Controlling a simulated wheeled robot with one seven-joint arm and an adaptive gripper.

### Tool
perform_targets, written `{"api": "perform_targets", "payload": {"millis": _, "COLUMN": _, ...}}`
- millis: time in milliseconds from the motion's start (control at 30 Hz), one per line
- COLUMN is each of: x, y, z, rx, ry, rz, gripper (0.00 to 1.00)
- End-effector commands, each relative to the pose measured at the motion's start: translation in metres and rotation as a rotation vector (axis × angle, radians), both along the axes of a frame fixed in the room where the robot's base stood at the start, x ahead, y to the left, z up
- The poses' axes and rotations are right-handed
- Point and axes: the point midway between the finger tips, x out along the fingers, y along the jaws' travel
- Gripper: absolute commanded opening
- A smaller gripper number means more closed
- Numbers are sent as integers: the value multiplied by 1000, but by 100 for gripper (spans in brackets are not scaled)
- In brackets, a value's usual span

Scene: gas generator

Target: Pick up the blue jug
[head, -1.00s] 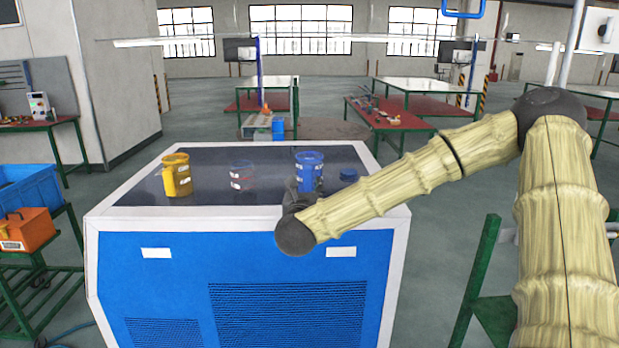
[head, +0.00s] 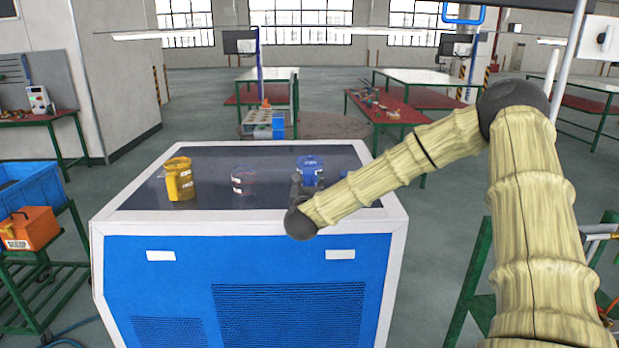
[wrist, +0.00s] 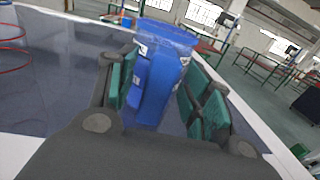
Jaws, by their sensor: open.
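The blue jug (head: 309,166) stands upright on the dark top of the blue and white cabinet, right of centre in the head view. My gripper (head: 299,187) is at its near side and hides its lower part there. In the wrist view the blue jug (wrist: 158,85) sits between the two green-padded fingers of my gripper (wrist: 163,100). The fingers are open, one on each side of it. I cannot tell whether either pad touches it.
A yellow jug (head: 180,180) and a clear jug with red rings (head: 243,180) stand to the left on the cabinet top (head: 270,200). A small blue object (head: 344,174) shows partly behind my arm. A green cart (head: 40,280) is at left.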

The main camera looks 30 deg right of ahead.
Motion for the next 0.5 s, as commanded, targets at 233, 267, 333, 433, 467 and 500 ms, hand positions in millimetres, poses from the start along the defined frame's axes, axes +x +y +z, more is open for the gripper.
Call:
{"api": "perform_targets", "payload": {"millis": 233, "x": 6, "y": -5, "z": -1, "rx": 0, "ry": 1, "rz": 1, "gripper": 50}}
{"api": "perform_targets", "payload": {"millis": 267, "x": 6, "y": -5, "z": -1, "rx": 1, "ry": 1, "rz": 1, "gripper": 50}}
{"api": "perform_targets", "payload": {"millis": 333, "x": 6, "y": -5, "z": -1, "rx": 1, "ry": 1, "rz": 1, "gripper": 50}}
{"api": "perform_targets", "payload": {"millis": 433, "x": 6, "y": -5, "z": -1, "rx": 1, "ry": 1, "rz": 1, "gripper": 35}}
{"api": "perform_targets", "payload": {"millis": 467, "x": 6, "y": -5, "z": -1, "rx": 1, "ry": 1, "rz": 1, "gripper": 30}}
{"api": "perform_targets", "payload": {"millis": 500, "x": 6, "y": -4, "z": -1, "rx": 1, "ry": 1, "rz": 0, "gripper": 23}}
